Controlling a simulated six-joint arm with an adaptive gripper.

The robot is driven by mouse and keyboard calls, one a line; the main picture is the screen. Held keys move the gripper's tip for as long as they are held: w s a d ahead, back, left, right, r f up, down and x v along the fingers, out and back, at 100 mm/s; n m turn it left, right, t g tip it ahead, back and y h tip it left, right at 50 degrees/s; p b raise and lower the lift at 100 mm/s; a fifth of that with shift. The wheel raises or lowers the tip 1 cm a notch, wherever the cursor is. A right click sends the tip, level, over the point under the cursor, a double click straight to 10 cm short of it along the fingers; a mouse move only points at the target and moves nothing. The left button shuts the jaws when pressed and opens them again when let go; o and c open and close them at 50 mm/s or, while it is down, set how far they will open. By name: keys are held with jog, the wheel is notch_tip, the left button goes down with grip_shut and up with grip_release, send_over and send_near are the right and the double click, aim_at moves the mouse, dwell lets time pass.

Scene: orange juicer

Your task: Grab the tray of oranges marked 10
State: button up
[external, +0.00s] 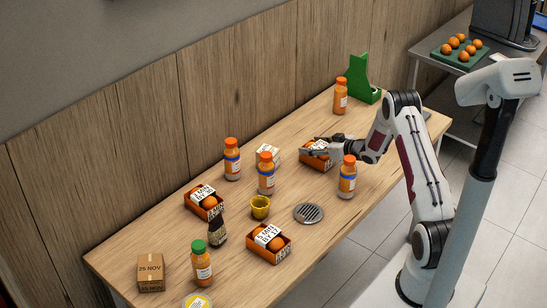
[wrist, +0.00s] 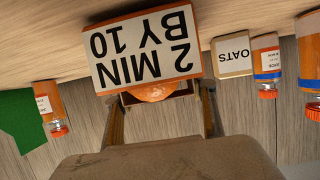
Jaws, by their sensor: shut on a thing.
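The orange tray with oranges (external: 316,156) is at the back of the wooden table. In the wrist view its white label (wrist: 145,45) reads "2 MIN BY 10", upside down, with an orange (wrist: 153,93) showing below it. My gripper (external: 318,148) is at this tray, with one finger on each side. In the wrist view my gripper (wrist: 160,95) is shut on the tray's sides. I cannot tell whether the tray is clear of the table. Two more labelled orange trays stand at the left (external: 204,203) and at the front (external: 268,245).
Bottles stand close by: one at the right (external: 347,178), others at the left (external: 266,174) and (external: 232,160). An OATS box (wrist: 233,57) is beside the tray. A green stand (external: 364,80) is behind. A yellow cup (external: 260,207) and round grate (external: 308,213) are in front.

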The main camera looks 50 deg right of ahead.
jog(key=shift+r, duration=4.8)
